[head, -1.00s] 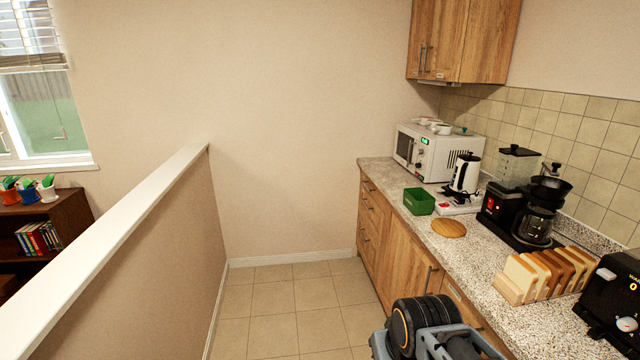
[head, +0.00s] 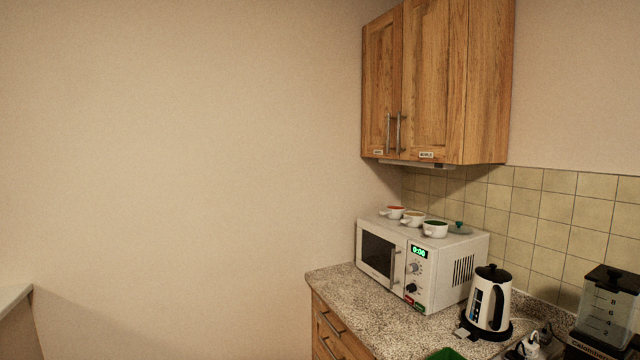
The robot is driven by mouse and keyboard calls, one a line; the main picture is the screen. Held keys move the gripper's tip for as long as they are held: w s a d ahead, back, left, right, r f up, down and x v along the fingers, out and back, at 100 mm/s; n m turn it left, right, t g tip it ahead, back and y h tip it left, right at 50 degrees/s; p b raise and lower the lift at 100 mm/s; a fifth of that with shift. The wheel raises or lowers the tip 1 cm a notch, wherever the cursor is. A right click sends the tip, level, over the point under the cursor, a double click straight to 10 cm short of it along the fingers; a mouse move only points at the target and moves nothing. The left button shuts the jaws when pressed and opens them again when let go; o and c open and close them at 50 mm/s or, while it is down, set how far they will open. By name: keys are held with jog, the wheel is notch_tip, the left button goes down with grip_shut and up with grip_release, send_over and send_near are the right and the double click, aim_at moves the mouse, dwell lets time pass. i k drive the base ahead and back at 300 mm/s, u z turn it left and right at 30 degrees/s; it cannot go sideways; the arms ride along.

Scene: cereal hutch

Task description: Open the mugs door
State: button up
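A wooden wall cabinet (head: 436,80) hangs at the upper right in the head view, with two doors facing the left. Both doors, the left door (head: 381,85) and the right door (head: 426,75), are shut. Each has a vertical metal handle near the seam between them: the left handle (head: 388,133) and the right handle (head: 399,133). Small labels sit at the lower edges, a left label (head: 378,152) and a right label (head: 427,155). Their text is too small to read surely. My gripper is not in view.
A white microwave (head: 440,272) stands on the speckled counter (head: 340,283) below the cabinet, with several bowls or cups on top. The wall at left is bare.

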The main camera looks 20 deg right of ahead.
aim_at(382, 37)
jog(key=i, duration=2.1)
